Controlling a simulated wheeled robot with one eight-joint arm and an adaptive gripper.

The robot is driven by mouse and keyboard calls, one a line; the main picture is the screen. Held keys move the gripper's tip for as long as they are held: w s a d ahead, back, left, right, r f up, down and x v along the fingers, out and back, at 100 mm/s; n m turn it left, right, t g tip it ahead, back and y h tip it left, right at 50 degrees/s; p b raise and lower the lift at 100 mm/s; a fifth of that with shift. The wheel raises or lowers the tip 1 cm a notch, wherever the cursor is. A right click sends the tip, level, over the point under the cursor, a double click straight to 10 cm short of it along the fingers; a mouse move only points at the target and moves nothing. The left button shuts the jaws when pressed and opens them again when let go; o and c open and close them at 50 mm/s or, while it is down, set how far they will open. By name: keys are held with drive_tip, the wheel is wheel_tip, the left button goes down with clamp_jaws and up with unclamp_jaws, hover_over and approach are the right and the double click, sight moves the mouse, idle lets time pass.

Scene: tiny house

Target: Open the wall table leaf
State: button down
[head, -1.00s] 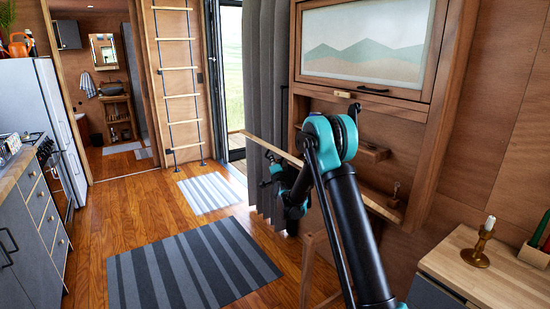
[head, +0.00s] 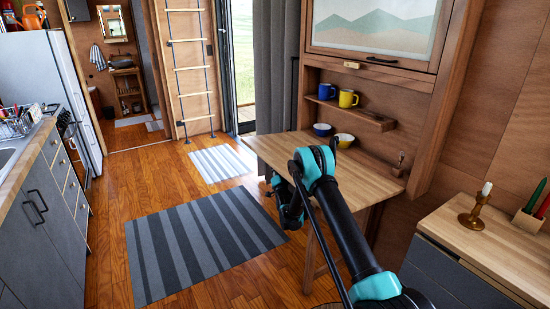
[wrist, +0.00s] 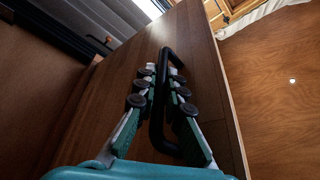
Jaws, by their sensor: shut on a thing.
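The wall table leaf (head: 300,150) is a light wooden board standing out from the wall cabinet, roughly level, its top in view in the head view. A wooden leg (head: 318,255) shows beneath it. My gripper (head: 288,208) is below the leaf's near edge, partly hidden by my arm. In the wrist view, my gripper (wrist: 163,78) is shut on a black bar handle (wrist: 158,125) fixed to a brown wooden face (wrist: 205,75) of the leaf. The fingers lie on both sides of the bar.
A shelf (head: 345,112) in the cabinet holds a blue mug (head: 326,91) and a yellow mug (head: 347,98). Two bowls (head: 343,140) sit at the leaf's back. A side cabinet (head: 490,250) with a candle holder is at right. Floor around the striped rug (head: 200,250) is clear.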

drive_tip(key=shift+a+f, duration=0.1)
drive_tip(key=shift+f, duration=2.55)
drive_tip(key=c, duration=1.7)
unclamp_jaws()
drive_tip(key=shift+f, duration=0.2)
drive_tip(key=shift+c, duration=0.2)
drive_tip(key=shift+o, duration=0.7)
drive_tip(key=shift+w+r, duration=0.1)
drive_tip(key=shift+r, duration=0.05)
drive_tip(key=v, duration=0.7)
drive_tip(key=shift+s, duration=0.25)
